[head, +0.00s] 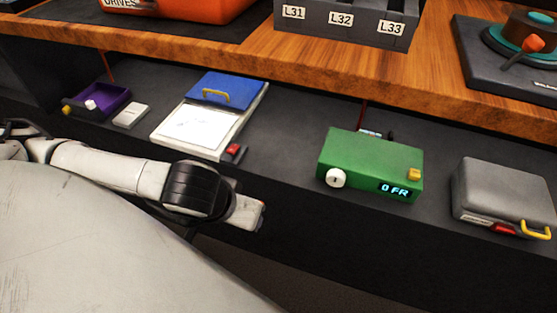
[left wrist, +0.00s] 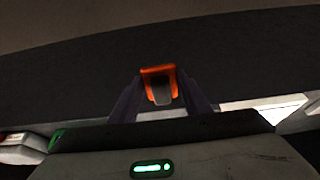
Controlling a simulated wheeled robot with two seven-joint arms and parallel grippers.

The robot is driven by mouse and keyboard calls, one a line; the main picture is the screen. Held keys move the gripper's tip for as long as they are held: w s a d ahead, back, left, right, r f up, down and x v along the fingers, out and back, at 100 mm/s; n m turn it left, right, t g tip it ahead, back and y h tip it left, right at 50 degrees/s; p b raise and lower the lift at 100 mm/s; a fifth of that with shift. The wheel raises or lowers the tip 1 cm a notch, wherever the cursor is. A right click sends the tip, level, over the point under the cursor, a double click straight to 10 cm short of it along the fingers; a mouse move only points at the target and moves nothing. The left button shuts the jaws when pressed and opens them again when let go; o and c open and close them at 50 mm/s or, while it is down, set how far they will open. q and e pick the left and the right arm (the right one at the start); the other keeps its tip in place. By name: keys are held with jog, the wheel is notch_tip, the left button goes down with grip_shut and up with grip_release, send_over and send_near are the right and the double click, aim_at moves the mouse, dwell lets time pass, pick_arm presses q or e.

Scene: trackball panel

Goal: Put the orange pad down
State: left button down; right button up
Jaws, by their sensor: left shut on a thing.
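The orange pad (left wrist: 158,70) shows in the left wrist view, a small orange piece with a grey middle between my fingers. My left gripper (left wrist: 160,88) is shut on it. In the head view my left arm comes in from the left and my left gripper (head: 250,212) is in front of the dark lower shelf's front edge. The pad is mostly hidden there by my gripper. My right gripper is in neither view.
On the lower shelf (head: 285,150) stand a purple tray (head: 115,101), a blue-lidded white box (head: 190,133), a green box (head: 355,155) with a display, and a grey case (head: 500,190). Bare shelf lies between the white and green boxes. A wooden shelf (head: 330,65) is above.

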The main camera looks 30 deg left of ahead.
pick_arm(q)
send_near(275, 161)
jog(key=f, duration=0.1)
jog(key=s+f, duration=0.1)
jog(key=f, duration=0.1)
jog(key=s+f, duration=0.1)
jog(key=shift+d+f, duration=0.3)
jog(key=shift+f, duration=0.1)
jog(key=w, duration=0.2)
jog(key=w+a, duration=0.1)
jog(key=shift+w+b, duration=0.35)
jog(key=shift+w, duration=0.05)
jog(key=shift+w+f, duration=0.15)
jog(key=shift+w, duration=0.1)
jog(key=shift+f+b, duration=0.25)
jog(key=shift+b, duration=0.2)
jog(key=c, duration=1)
grip_release()
jog(key=shift+r, duration=0.1)
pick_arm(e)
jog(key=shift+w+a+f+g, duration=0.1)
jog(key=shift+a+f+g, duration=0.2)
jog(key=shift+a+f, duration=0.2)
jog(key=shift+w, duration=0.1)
